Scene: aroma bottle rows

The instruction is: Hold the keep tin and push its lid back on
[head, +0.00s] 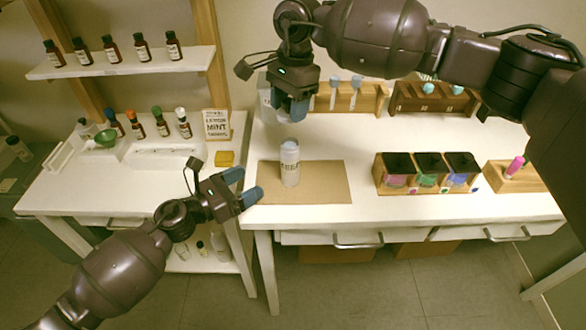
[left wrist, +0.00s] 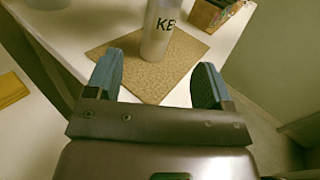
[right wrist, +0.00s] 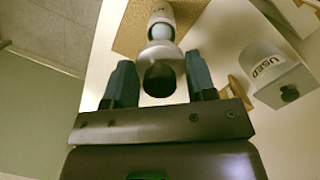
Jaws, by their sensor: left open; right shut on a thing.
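The keep tin (head: 290,168), a pale upright cylinder with dark lettering, stands on the brown mat (head: 325,183). It also shows in the left wrist view (left wrist: 160,35). Its top looks bluish. My right gripper (head: 290,108) is above the tin, apart from it. In the right wrist view it is shut on a pale round piece with a dark end (right wrist: 160,68), which looks like the lid; the tin (right wrist: 178,12) shows just beyond. My left gripper (head: 243,187) is open and empty at the mat's left edge, its fingers pointing towards the tin without touching it.
Three open boxes (head: 428,172) stand right of the mat. The mat around the tin is clear.

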